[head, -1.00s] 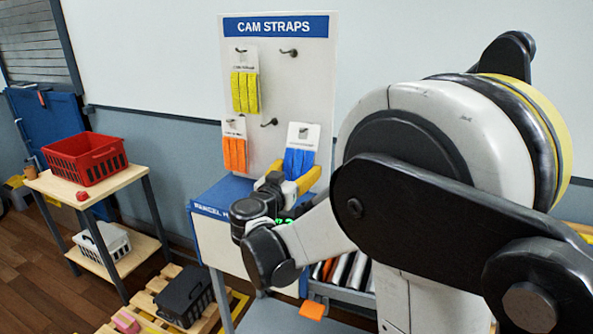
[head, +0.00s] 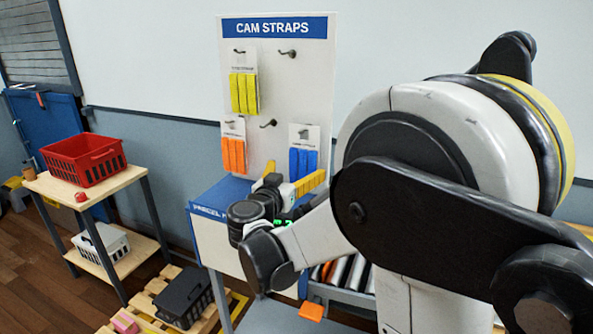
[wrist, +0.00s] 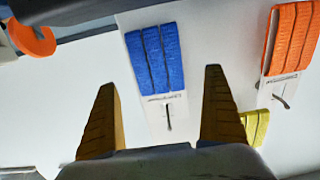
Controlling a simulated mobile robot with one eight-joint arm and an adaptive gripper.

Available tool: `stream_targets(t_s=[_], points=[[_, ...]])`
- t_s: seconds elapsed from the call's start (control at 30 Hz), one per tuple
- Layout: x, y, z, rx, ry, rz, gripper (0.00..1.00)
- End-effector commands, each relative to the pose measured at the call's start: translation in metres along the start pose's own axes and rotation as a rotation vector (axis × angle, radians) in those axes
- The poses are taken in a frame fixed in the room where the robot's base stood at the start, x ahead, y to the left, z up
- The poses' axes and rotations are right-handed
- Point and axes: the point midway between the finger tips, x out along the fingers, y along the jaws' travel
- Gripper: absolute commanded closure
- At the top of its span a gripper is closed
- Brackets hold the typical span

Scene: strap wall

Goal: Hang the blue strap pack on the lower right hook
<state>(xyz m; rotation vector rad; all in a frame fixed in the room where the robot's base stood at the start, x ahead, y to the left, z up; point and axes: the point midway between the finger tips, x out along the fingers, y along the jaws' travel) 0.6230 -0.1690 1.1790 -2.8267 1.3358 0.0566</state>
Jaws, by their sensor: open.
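The blue strap pack (head: 303,156) hangs upright against the white board, low on its right side. A dark hook shows at its card's slot. In the wrist view the blue pack (wrist: 156,60) appears upside down, its card lying between and beyond my fingers. My gripper (head: 297,169) is open just below and in front of the pack. Its yellow fingers in the wrist view (wrist: 160,79) are spread wide with nothing between them. An empty lower hook (head: 268,123) stands between the blue pack and the orange pack (head: 234,148).
A yellow pack (head: 244,92) hangs at upper left, beside an empty upper right hook (head: 287,53). A blue-topped box (head: 222,194) stands below the board. A red crate (head: 86,158) sits on a wooden shelf at left.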

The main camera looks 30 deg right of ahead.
Motion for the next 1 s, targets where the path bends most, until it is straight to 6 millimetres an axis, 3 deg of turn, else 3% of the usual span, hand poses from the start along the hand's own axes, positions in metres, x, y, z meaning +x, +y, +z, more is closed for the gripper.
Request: stream_targets(t_s=[0.5,0.83,1.0], points=[[-0.101,-0.001,0.0,0.0,0.0,-0.004,0.01],[-0.115,0.005,0.002,-0.015,-0.022,0.001,0.01],[-0.118,0.038,0.029,-0.15,-0.239,-0.021,0.01]])
